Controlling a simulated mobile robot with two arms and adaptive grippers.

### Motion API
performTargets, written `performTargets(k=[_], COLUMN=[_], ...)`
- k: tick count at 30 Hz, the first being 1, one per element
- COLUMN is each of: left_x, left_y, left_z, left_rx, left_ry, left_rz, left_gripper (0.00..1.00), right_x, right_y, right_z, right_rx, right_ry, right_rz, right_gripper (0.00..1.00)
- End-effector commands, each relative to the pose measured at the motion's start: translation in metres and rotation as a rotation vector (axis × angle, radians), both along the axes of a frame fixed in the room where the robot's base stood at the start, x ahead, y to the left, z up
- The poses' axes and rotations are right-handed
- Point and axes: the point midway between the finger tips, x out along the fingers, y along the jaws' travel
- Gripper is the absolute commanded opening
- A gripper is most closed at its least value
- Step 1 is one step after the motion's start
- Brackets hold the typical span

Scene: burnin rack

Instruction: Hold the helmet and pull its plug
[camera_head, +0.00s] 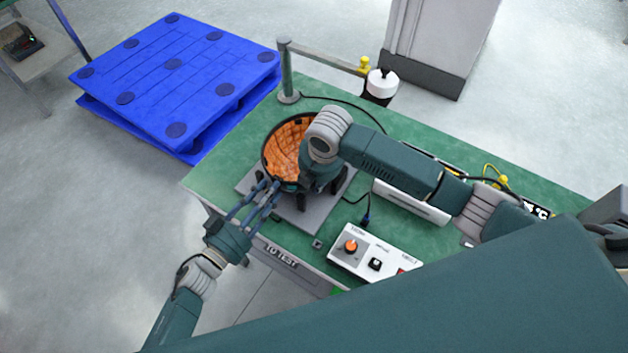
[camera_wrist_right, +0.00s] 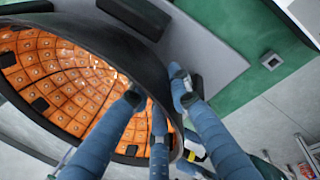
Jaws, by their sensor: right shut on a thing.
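The helmet (camera_head: 282,147), a dark shell with an orange padded inside, lies opening-up on a grey plate (camera_head: 310,218) on the green table. It also shows large in the right wrist view (camera_wrist_right: 70,78). My right gripper (camera_wrist_right: 160,100) is shut on its rim, with fingers on both sides of the wall. In the head view my right arm covers much of that side. My left gripper (camera_head: 262,194) is at the helmet's near-left edge, its fingers spread apart. A dark blue plug (camera_head: 366,218) on a black cable shows behind the control box. Whether it belongs to the helmet is unclear.
A white control box (camera_head: 372,255) with an orange knob stands at the table's front. A blue pallet (camera_head: 165,75) is on the floor at left.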

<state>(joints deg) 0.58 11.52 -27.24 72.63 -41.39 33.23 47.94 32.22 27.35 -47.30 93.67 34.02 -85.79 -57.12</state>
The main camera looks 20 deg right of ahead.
Motion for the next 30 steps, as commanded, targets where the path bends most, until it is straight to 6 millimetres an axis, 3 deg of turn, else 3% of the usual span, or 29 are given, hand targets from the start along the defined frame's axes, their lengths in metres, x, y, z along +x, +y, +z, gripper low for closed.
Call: performTargets(k=[7, 12, 30], left_x=[0.000, 0.000, -0.010], left_y=[0.000, 0.000, 0.010], left_z=[0.000, 0.000, -0.001], left_rx=[-0.001, -0.001, 0.001], left_ry=[0.001, 0.001, 0.001], left_rz=[0.000, 0.000, -0.001], left_gripper=[0.29, 0.00, 0.00], right_x=[0.000, 0.000, 0.000], right_y=[0.000, 0.000, -0.001], right_z=[-0.001, -0.001, -0.001], right_rx=[-0.001, -0.001, -0.003], right_ry=[0.001, 0.001, 0.001], right_rz=[-0.001, -0.001, -0.003], right_gripper=[0.00, 0.00, 0.00])
